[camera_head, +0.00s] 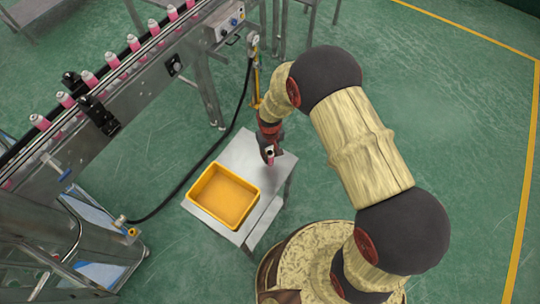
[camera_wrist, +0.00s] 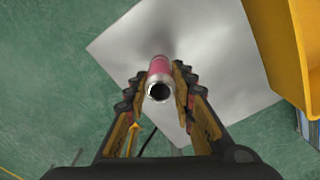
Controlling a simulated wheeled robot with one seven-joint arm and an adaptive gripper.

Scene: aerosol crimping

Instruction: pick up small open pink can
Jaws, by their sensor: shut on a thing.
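A small open pink can (camera_wrist: 159,80) shows in the wrist view between the two fingers, its round dark opening facing the camera. My gripper (camera_wrist: 157,92) is shut on it, with one finger at each side. In the head view my gripper (camera_head: 269,152) is above the right part of the small metal table, with the can (camera_head: 270,160) just visible at its tip. I cannot tell whether the can's far end touches the table.
The small metal table (camera_head: 240,155) bears an empty yellow bin (camera_head: 225,196), left of my gripper; the bin's edge (camera_wrist: 283,45) shows at the wrist view's right. A conveyor (camera_head: 125,95) with several pink cans runs along the left. A black hose (camera_head: 190,175) curves between conveyor and table.

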